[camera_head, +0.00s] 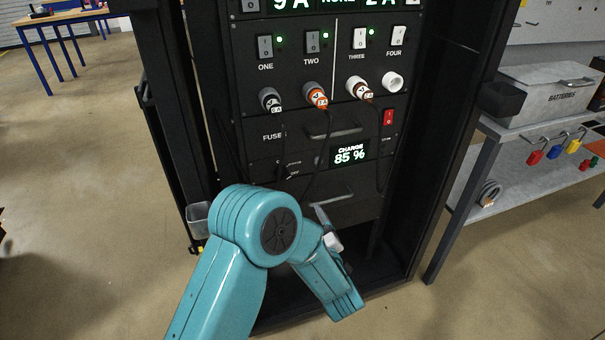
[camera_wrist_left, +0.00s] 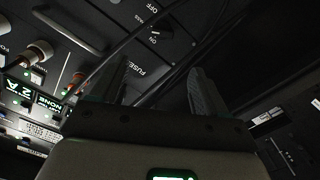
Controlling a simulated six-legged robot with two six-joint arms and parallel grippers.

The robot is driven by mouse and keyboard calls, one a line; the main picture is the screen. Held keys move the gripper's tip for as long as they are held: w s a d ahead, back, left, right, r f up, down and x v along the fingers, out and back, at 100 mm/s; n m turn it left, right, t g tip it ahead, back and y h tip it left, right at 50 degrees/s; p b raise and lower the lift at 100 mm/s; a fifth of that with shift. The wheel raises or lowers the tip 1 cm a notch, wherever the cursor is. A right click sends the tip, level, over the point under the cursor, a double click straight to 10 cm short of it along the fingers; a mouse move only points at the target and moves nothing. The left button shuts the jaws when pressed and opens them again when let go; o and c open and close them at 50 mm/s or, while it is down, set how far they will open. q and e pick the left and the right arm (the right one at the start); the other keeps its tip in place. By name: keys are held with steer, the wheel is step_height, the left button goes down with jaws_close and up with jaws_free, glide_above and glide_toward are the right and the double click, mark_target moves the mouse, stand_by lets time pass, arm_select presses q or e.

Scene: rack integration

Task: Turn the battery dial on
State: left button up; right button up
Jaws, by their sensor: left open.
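The battery dial (camera_head: 283,171) is a small dark knob on the black rack panel, left of the green CHARGE 85 % display (camera_head: 350,154). It is small in the head view, and its exact setting is hard to tell. In the left wrist view, the dial (camera_wrist_left: 153,40) shows at the top near the ON and OFF labels. My left gripper (camera_head: 321,214) is below the dial and display, partly hidden by my teal arm. The left wrist view shows its two dark fingers (camera_wrist_left: 158,82) spread apart with nothing between them. My right gripper is not in view.
Above are plugs with cables (camera_head: 316,95), several switches (camera_head: 311,42) and a red switch (camera_head: 389,117). Black cables hang past the panel close to the dial. Drawer handles (camera_head: 333,131) stick out. A workbench with a grey BATTERIES box (camera_head: 555,92) stands at the right.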

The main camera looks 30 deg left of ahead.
mark_target(284, 180)
arm_select(q)
steer(key=x, duration=1.6)
steer(key=shift+s+a, duration=0.1)
steer(key=shift+a, duration=0.3)
steer(key=c, duration=1)
